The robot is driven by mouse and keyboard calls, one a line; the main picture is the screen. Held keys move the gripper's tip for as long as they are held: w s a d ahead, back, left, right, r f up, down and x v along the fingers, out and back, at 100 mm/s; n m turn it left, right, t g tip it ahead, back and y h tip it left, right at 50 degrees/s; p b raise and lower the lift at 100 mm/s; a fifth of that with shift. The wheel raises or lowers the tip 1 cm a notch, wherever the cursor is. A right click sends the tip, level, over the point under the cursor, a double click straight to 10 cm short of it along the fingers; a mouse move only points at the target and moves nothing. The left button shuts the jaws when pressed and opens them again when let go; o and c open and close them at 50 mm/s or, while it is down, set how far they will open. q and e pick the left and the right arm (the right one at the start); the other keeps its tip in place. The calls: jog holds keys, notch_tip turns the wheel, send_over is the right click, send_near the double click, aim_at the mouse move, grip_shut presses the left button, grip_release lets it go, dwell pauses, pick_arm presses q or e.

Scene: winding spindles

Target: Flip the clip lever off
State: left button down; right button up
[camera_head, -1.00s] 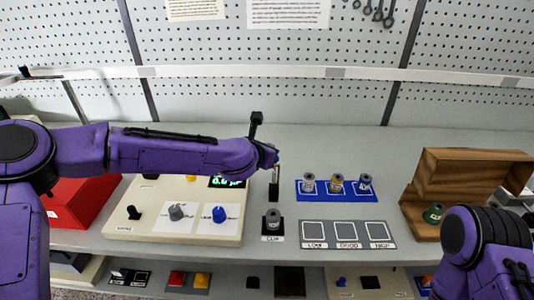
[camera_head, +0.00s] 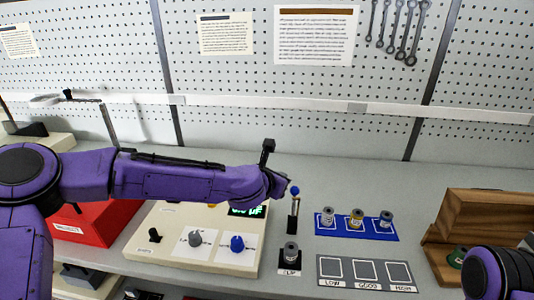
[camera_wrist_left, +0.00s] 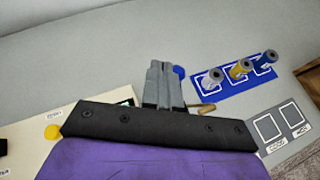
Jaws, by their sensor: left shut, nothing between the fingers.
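The clip lever (camera_head: 295,201) stands upright behind the clip, a thin brass-coloured rod with a blue ball on top and a dark base. A dark grey spindle (camera_head: 291,252) stands in the black clip holder marked CLIP (camera_head: 289,268). My left gripper (camera_head: 285,185) is just left of the lever's ball, its fingers mostly hidden by the wrist. In the left wrist view the fingers (camera_wrist_left: 163,84) are shut and empty. The blue ball (camera_wrist_left: 179,71) shows close beside their right edge; I cannot tell whether they touch. My right gripper is out of view.
A cream meter panel (camera_head: 190,262) with knobs and a green display lies left of the clip. A blue tray (camera_head: 341,232) with three spindles, a grey LOW/GOOD/HIGH mat (camera_head: 380,287) and a wooden box (camera_head: 488,208) lie to the right. My right arm covers the lower right corner.

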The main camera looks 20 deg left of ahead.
pick_arm(q)
notch_tip(320, 180, up, 9)
jog(key=a, duration=0.2)
jog(key=shift+a, duration=0.3)
